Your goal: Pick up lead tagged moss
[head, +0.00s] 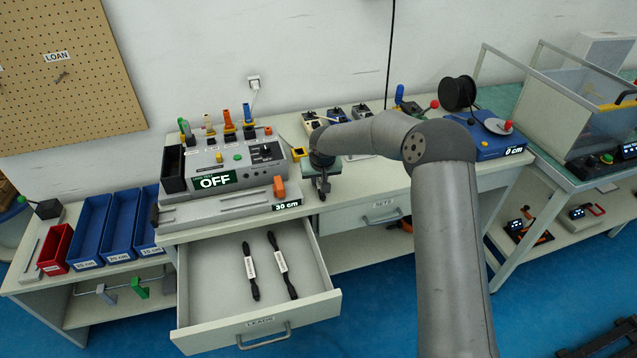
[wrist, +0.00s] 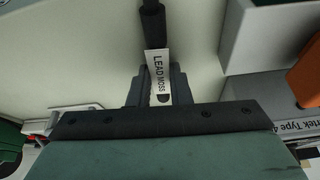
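The lead tagged moss (wrist: 153,28) is a black lead with a white tag (wrist: 159,75) reading "LEAD MOSS" in the wrist view. The tag lies between my two dark fingers, which close against its sides. In the head view my gripper (head: 322,187) hangs over the bench's front edge, right of the grey tester; the lead in it is too small to make out there. Two other black leads with white tags, a left one (head: 250,270) and a right one (head: 281,265), lie in the open drawer. Their tags are unreadable.
The drawer (head: 190,318) marked LEADS is pulled out below the bench. The grey tester (head: 190,203) shows OFF and has an orange lever (head: 279,187) close to my gripper. Blue trays (head: 91,229) stand at left. A blue reel unit (head: 490,148) stands at right.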

